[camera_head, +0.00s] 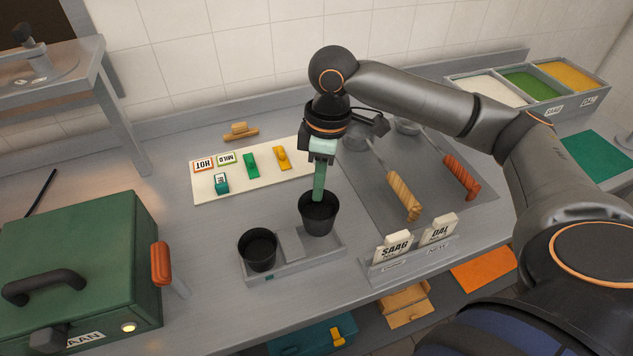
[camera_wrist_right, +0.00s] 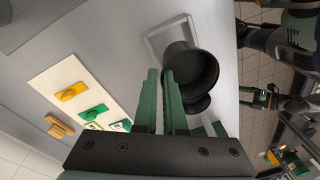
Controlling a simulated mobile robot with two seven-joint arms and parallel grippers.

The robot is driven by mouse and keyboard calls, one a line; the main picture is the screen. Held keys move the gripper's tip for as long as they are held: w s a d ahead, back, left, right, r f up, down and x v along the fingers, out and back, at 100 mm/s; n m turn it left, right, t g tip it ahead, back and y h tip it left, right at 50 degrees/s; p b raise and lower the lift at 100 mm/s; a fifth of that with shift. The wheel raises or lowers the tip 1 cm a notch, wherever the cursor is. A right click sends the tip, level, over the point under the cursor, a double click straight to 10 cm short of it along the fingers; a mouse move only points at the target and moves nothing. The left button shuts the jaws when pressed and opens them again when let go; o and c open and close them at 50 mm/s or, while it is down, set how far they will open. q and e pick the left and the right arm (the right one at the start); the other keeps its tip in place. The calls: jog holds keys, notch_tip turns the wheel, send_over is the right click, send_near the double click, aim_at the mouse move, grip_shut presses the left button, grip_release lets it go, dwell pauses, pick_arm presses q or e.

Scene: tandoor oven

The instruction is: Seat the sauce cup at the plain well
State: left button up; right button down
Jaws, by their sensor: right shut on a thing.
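My right gripper (camera_head: 319,190) points down, shut on the rim of a black sauce cup (camera_head: 318,218). The cup is upright over the right end of a grey two-place tray (camera_head: 291,243); I cannot tell whether it touches. Another black cup (camera_head: 257,252) stands at the tray's left end, beside a small green mark on the front edge. In the right wrist view, the green fingers (camera_wrist_right: 163,92) meet the held cup (camera_wrist_right: 192,72), with the other cup (camera_wrist_right: 198,104) partly behind. A small dark shape with green, probably my left gripper (camera_wrist_right: 264,97), shows at the right; its jaws are unclear.
A card holder with SAAG and DAL cards (camera_head: 396,247) stands close right of the tray. A green oven box (camera_head: 75,265) stands left. A white board (camera_head: 247,174) with tags lies behind.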

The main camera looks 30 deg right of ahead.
aim_at(319, 206)
jog(key=shift+r+p, duration=0.1)
jog(key=shift+p, duration=0.2)
jog(key=shift+f+b, duration=0.35)
jog(key=shift+f, duration=1.15)
jog(key=shift+r, duration=0.1)
jog(key=shift+p, duration=0.35)
jog(key=shift+f, duration=1.95)
jog(key=c, duration=0.9)
grip_release()
jog(key=shift+r, duration=0.1)
